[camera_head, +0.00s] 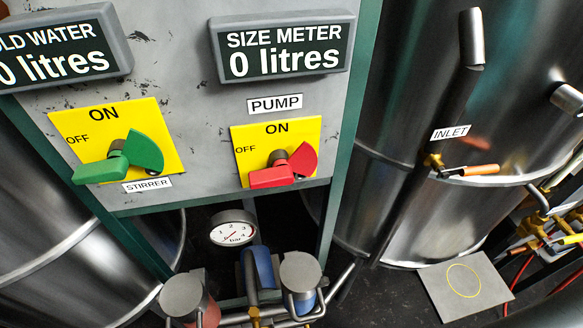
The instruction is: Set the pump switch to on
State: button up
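The pump switch (270,177) is a red rotary switch on a yellow plate (246,134), below the white PUMP label (274,104) on the grey control panel (190,60). ON is printed at the top of the plate and OFF at its left. The red handle's block end points left, just below the word OFF. A red fan-shaped part (306,160) lies to the right of its dark hub. My gripper is not in view, and nothing is seen touching the switch.
A green stirrer switch (103,168) sits left of the pump switch. Two displays stand above, including the size meter (282,50). A pressure gauge (233,229) and pipework lie below. A steel tank with an inlet valve (470,170) stands at the right.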

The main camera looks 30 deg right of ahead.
aim_at(304, 162)
jog(key=k+j+u, duration=0.25)
jog(key=k, duration=0.2)
jog(key=k+j+u, duration=0.2)
jog(key=k+j, duration=0.15)
jog(key=k, duration=0.1)
